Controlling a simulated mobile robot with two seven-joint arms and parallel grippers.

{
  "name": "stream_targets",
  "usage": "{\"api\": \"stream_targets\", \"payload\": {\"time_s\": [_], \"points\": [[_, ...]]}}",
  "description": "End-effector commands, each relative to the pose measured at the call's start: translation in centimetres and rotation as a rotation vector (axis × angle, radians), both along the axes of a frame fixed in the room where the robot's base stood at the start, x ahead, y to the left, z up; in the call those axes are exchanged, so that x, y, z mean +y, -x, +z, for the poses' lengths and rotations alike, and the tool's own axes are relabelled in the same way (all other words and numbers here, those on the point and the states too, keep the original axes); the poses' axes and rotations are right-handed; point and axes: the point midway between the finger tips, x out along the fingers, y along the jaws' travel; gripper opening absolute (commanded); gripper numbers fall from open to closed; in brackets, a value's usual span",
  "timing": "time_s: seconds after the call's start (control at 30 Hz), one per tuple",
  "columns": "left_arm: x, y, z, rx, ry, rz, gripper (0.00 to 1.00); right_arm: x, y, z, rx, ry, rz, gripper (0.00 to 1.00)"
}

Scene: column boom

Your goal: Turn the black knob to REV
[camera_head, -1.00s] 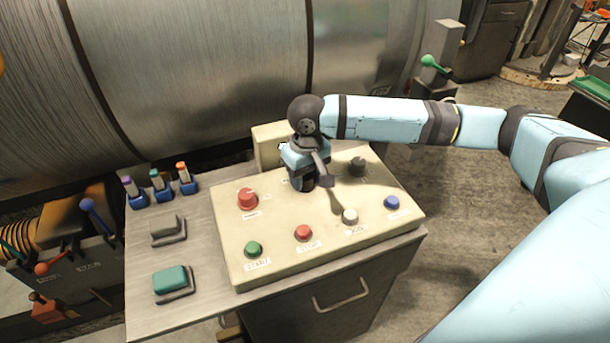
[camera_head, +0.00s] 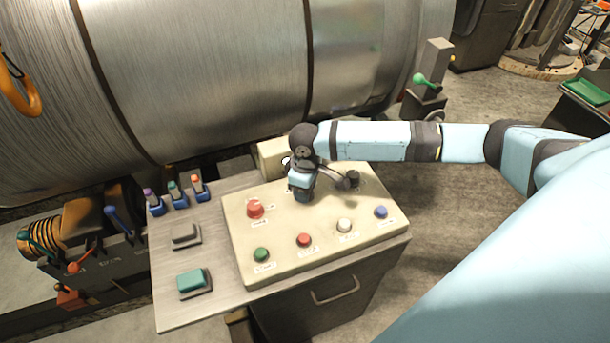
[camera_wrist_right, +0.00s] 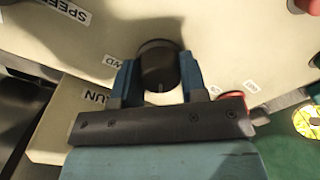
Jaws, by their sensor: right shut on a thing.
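The black knob (camera_wrist_right: 158,62) sits on the beige control panel (camera_head: 330,246) and shows between the fingers in the right wrist view. A small pale mark on it faces the gripper body. My right gripper (camera_wrist_right: 158,76) is shut on the knob, one blue finger on each side. A label ending in WD (camera_wrist_right: 112,60) is beside the left finger. A small label (camera_wrist_right: 250,86) to the right is hard to read. My left gripper is not in view.
A red knob (camera_head: 255,209) is left of the gripper, another dark knob (camera_head: 352,178) close right. Green (camera_head: 261,255), red (camera_head: 304,240), white (camera_head: 344,226) and blue (camera_head: 381,211) buttons line the front. A big metal drum (camera_head: 220,70) stands behind.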

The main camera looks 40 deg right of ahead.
Motion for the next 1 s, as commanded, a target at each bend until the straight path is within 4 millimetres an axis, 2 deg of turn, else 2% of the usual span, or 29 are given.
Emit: {"api": "stream_targets", "payload": {"time_s": [0.03, 0.3, 0.87, 0.9, 1.0], "points": [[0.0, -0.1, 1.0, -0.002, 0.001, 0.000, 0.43, 0.0, 0.0, 0.5, 0.001, -0.001, 0.026, 0.16], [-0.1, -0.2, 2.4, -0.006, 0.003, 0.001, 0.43, 0.1, 0.0, 0.2, -0.001, -0.002, 0.134, 0.16], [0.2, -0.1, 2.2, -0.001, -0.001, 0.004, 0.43, 0.1, 0.0, 0.1, -0.002, -0.001, 0.167, 0.16], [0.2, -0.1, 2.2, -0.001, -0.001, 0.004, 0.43, 0.1, 0.0, 0.0, -0.002, -0.001, 0.166, 0.46], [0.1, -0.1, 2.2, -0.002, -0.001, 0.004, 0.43, 0.1, 0.0, 0.0, -0.002, -0.001, 0.166, 0.65]]}}
